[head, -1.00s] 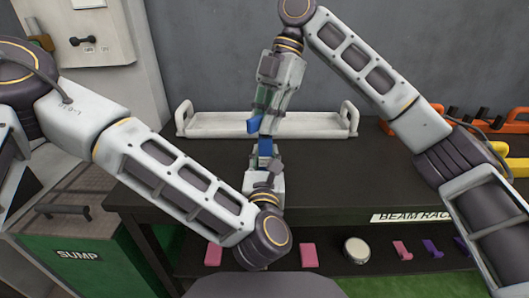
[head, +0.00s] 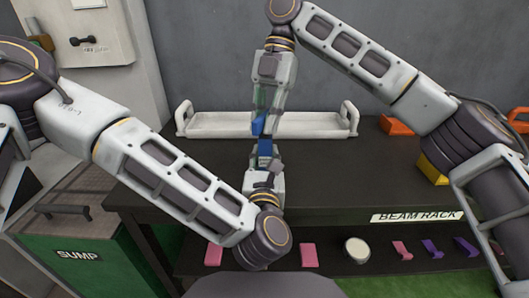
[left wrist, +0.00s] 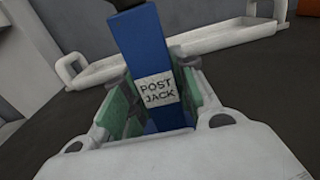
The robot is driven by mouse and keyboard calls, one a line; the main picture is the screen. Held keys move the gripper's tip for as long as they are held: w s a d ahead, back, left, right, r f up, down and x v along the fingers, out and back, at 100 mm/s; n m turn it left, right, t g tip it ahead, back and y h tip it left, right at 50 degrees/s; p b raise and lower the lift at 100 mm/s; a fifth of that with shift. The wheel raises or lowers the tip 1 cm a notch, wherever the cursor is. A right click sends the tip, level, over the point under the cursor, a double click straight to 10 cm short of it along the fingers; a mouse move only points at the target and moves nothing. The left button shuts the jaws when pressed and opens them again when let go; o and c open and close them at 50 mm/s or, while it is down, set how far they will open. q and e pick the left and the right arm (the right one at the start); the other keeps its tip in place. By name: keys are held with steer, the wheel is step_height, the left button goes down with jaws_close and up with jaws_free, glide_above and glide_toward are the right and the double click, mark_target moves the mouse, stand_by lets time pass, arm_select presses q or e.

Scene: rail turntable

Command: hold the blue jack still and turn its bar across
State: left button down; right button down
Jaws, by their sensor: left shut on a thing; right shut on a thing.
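The blue jack (head: 264,148) stands upright over the dark bench. In the left wrist view its blue post (left wrist: 145,45) carries a white "POST JACK" label. My left gripper (head: 264,161) is shut on the post from the near side; its green-padded fingers (left wrist: 157,95) flank the label. My right gripper (head: 260,120) comes from above and behind and is shut at the jack's top, on its bar. Blue shows at its fingertips. The bar is mostly hidden by the fingers, so its angle cannot be told. A dark part shows at the post's top in the left wrist view.
A long white tray (head: 215,126) lies behind the jack. Orange (head: 397,126) and yellow (head: 432,170) pieces are at the right, partly behind my right arm. A lower shelf holds pink and purple pieces and a round pale thing (head: 356,247).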

steer(key=shift+n, duration=0.4)
steer(key=shift+n+g+h, duration=0.3)
steer(key=shift+n+h, duration=0.3)
steer(key=shift+n, duration=0.5)
steer(key=shift+n+h, duration=0.3)
steer(key=shift+n, duration=0.3)
steer(key=shift+c, duration=1.2)
jaws_free()
steer(key=shift+n, duration=0.3)
steer(key=shift+r, duration=0.2)
steer(key=shift+r, duration=2.75)
steer(key=shift+r, duration=0.1)
